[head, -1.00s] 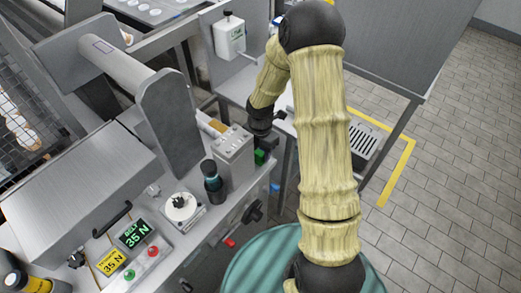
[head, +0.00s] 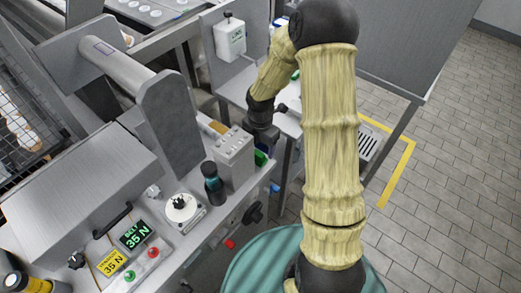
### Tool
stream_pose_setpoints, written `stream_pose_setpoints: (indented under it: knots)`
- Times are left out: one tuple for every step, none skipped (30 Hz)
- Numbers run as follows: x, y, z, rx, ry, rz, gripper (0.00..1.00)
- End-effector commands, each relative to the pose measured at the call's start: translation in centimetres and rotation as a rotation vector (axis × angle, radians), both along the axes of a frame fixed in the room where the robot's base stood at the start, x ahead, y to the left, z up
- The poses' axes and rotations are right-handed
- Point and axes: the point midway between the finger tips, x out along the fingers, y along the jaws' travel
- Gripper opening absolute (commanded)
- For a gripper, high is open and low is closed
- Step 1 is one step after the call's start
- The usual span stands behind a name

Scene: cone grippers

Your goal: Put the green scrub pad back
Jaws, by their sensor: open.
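A small green piece (head: 261,158), which looks like the scrub pad, shows at the right edge of the steel counter, beside a grey metal block. Only part of it is visible. My gripper (head: 264,137) is open and points down just above and behind it, next to the block. The fingertips are mostly hidden, and I cannot tell whether they touch the green piece. Another small green spot (head: 295,75) shows behind my arm near the side shelf; it is too small to identify.
The grey block (head: 234,158) and a dark bottle (head: 213,184) stand close to the gripper's left. A white dial (head: 181,208) and control panel (head: 133,252) are nearer. A white dispenser (head: 230,40) hangs behind. A drain grille (head: 369,143) is right of my arm.

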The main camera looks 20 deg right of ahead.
Motion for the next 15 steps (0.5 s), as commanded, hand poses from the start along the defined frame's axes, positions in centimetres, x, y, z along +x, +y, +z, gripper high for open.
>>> stream_pose_setpoints:
  knots:
    - [0.1,-0.1,1.2,0.000,-0.005,-0.003,0.66]
    - [0.1,-0.1,1.8,0.001,-0.006,-0.002,0.66]
    - [0.1,-0.1,2.6,0.000,-0.005,-0.003,0.66]
    - [0.1,-0.1,3.2,0.001,-0.006,-0.004,0.66]
    - [0.1,-0.1,3.8,0.000,-0.005,-0.003,0.66]
    - [0.1,-0.1,4.6,-0.001,-0.006,-0.003,0.66]
    - [0.1,-0.1,5.2,-0.001,-0.004,-0.003,0.66]
    - [0.1,-0.1,5.8,-0.001,-0.006,-0.003,0.66]
    - [0.1,-0.1,6.5,-0.001,-0.003,-0.003,0.66]
    - [0.1,-0.1,6.9,0.000,-0.004,-0.002,0.66]
    - [0.1,-0.1,7.4,-0.001,-0.004,-0.002,0.66]
    - [0.1,-0.1,7.9,-0.001,-0.003,-0.003,0.66]
    - [0.1,-0.1,8.1,-0.001,-0.003,-0.003,0.66]
    - [0.1,-0.1,8.4,-0.001,-0.002,-0.003,0.66]
    - [0.1,-0.1,8.6,-0.001,-0.001,-0.002,0.66]
